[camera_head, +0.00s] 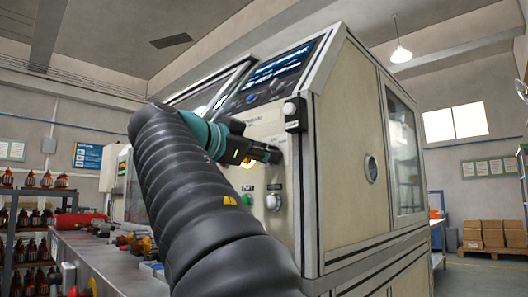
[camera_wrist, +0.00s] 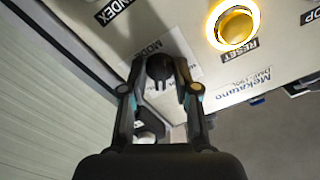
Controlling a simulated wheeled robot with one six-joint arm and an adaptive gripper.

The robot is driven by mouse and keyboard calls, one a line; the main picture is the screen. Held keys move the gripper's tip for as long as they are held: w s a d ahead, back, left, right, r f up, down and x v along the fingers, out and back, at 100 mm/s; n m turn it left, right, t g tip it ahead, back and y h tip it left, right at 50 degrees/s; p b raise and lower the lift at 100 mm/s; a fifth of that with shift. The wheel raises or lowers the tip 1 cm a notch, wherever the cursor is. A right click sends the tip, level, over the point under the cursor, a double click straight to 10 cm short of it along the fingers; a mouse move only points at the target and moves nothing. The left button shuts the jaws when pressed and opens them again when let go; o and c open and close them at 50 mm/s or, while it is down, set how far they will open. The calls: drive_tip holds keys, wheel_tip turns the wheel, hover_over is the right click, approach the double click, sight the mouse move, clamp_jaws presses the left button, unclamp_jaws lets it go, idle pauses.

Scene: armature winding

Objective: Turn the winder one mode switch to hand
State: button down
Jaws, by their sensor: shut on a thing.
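The mode switch (camera_wrist: 160,68) is a black knob on the cream panel of the winder (camera_head: 345,150), beside a "MODE" label in the wrist view. My gripper (camera_wrist: 160,75) is shut on this knob, with one finger on each side of it. In the head view my gripper (camera_head: 275,153) reaches the front panel from the left, and the switch is hidden behind it. The knob's exact setting cannot be read, as the fingers cover part of the markings around it.
A lit yellow reset button (camera_wrist: 233,25) is close to the right finger in the wrist view. A green button (camera_head: 248,201) and a pale knob (camera_head: 273,201) sit below on the panel. A black box (camera_head: 294,114) projects at the panel's upper right. A bench with parts stands left.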

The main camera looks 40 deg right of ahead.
drive_tip(key=shift+n+p, duration=2.05)
drive_tip(key=shift+n, duration=5.55)
drive_tip(key=c, duration=1.2)
unclamp_jaws()
drive_tip(key=s+a, duration=0.1)
drive_tip(key=a, duration=1.1)
